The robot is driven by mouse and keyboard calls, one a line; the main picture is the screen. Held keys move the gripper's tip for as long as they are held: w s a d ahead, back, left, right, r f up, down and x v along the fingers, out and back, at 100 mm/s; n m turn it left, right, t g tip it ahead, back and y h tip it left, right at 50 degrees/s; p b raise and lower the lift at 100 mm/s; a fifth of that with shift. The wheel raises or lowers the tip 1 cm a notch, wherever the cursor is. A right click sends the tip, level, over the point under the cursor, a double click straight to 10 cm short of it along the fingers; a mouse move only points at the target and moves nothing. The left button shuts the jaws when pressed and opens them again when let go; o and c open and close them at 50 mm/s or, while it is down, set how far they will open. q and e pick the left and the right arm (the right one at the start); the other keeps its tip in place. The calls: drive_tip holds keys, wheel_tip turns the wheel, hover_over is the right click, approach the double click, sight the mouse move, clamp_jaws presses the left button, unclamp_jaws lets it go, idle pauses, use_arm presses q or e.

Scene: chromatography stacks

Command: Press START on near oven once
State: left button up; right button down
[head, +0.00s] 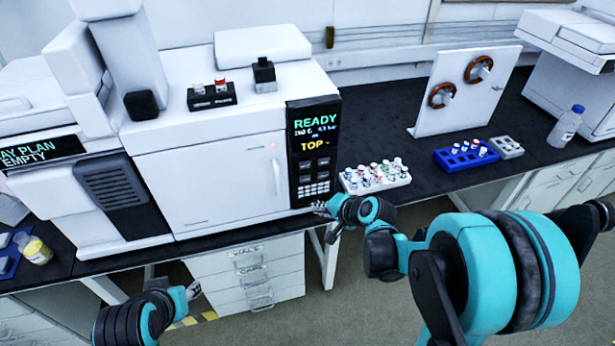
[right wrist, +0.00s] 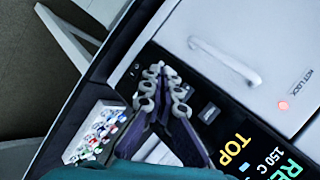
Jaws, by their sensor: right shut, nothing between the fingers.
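The near oven (head: 215,185) is a white box with a closed front door. Its dark control panel (head: 303,130) reads READY in green and TOP in yellow, with keys and a keypad below. No START label is legible. My right gripper (head: 322,208) is at the panel's lower edge. In the right wrist view, its fingers (right wrist: 165,92) are together and empty in front of the panel's lower part, hiding some keys; one dark key (right wrist: 208,113) shows beside them. I cannot tell whether the fingertips touch. My left gripper (head: 192,290) is low, in front of the drawers, its fingers too small to judge.
A white rack of vials (head: 375,180) stands right of the panel, close to my right gripper; it also shows in the wrist view (right wrist: 100,130). A blue rack (head: 466,157), an upright white board (head: 462,92) and a bottle (head: 566,127) stand farther right. Dark bench top lies between them.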

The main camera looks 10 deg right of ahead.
drive_tip(key=shift+w+a, duration=0.15)
drive_tip(key=shift+w, duration=4.25)
drive_tip(key=shift+w, duration=0.15)
drive_tip(key=shift+w, duration=0.3)
drive_tip(key=shift+w+b, duration=0.3)
drive_tip(key=shift+w, duration=0.15)
drive_tip(key=shift+s, duration=0.9)
drive_tip(key=shift+s, duration=2.55)
